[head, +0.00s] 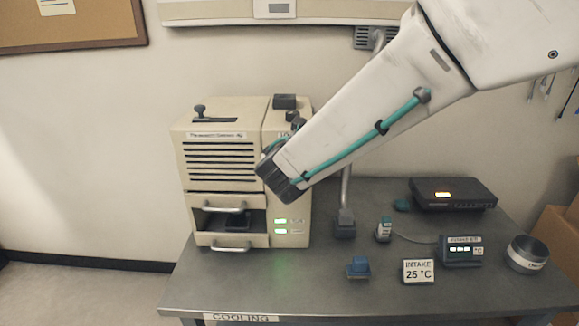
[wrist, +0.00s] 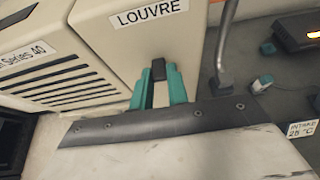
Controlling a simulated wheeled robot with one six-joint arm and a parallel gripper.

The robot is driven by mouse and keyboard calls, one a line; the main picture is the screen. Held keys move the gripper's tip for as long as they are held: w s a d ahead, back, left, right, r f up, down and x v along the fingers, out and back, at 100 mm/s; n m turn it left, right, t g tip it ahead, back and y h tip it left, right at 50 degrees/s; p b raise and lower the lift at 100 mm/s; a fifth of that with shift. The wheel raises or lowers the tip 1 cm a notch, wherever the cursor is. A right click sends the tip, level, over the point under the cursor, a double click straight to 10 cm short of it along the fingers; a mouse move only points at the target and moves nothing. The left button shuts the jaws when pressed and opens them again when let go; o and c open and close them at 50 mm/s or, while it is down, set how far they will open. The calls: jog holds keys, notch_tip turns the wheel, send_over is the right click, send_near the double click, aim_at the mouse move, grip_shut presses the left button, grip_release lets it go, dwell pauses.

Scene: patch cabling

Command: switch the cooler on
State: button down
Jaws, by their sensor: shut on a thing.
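The cooler (head: 222,135) is a beige cabinet on the table, with a louvred front and a narrower column (head: 290,190) on its right. In the head view, my arm's end hides the fingertips and part of the column. A dark block (head: 285,101) and a lever (head: 200,111) stand on the cooler's top.
A bay with handles (head: 230,208) below the louvres stands open with a dark item inside. To the right on the table are a metal pipe base (head: 344,226), small blocks (head: 358,267), an INTAKE 25 °C card (head: 418,271), a meter (head: 461,252), a black box (head: 453,194) and a round container (head: 526,254).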

jog(key=shift+r, duration=0.1)
dwell(0.3)
jog(key=c, duration=1.4)
grip_release()
jog(key=shift+o, duration=0.2)
jog(key=v, duration=0.7)
jog(key=shift+s+r, duration=0.25)
jog(key=shift+s, duration=0.05)
